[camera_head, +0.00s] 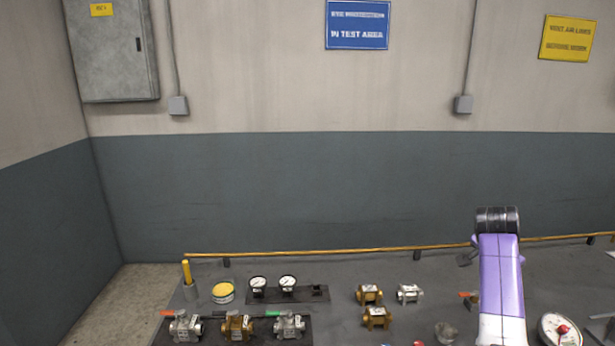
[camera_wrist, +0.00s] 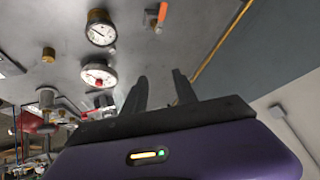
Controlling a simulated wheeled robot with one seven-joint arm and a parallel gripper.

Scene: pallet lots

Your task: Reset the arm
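My arm (camera_head: 501,280), purple and white with a black joint at its top, rises at the right of the head view over the bench. My gripper (camera_wrist: 160,80) shows in the wrist view, with two dark fingers standing apart and nothing between them. It is hidden in the head view. The wrist view looks tilted across the bench top, past two round gauges (camera_wrist: 102,72) and an orange-handled valve (camera_wrist: 160,14). The fingers appear clear of these things, but their exact distance is hard to tell.
The grey bench (camera_head: 330,275) has a yellow rail (camera_head: 330,252) along its back edge. Several valves (camera_head: 238,325) stand front left, with brass and silver fittings (camera_head: 376,317) in the middle. A gauge (camera_head: 558,331) lies right of my arm.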

